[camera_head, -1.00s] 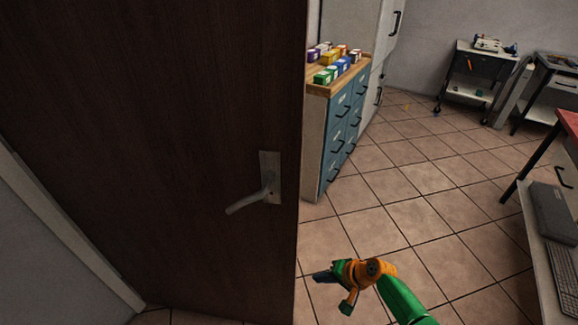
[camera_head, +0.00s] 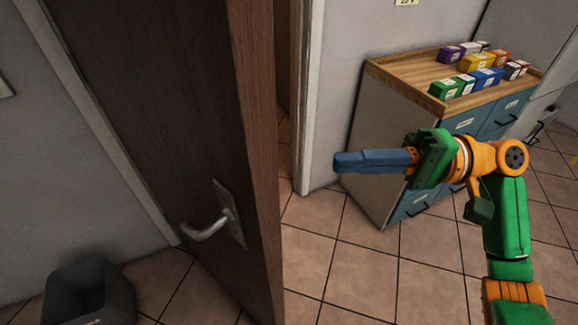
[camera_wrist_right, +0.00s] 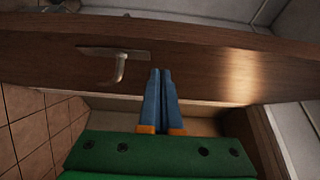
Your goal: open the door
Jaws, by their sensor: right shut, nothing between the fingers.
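The dark brown door (camera_head: 150,100) stands ajar on the left of the head view. Its free edge shows, with a gap between it and the door frame (camera_head: 308,100). A silver lever handle (camera_head: 207,230) is on the door's near face; the handle also shows in the wrist view (camera_wrist_right: 121,67). My right gripper (camera_head: 338,162) is right of the door's free edge, its blue fingers together and empty, pointing left. In the wrist view its fingertips (camera_wrist_right: 160,73) point toward the door beside the handle, apart from the handle. My left gripper is not in view.
A dark bin (camera_head: 90,290) stands on the floor at lower left. A cabinet with a wooden top (camera_head: 395,75) and several small boxes (camera_head: 480,75) stands behind my right arm. Tiled floor (camera_head: 370,275) is clear between door and cabinet.

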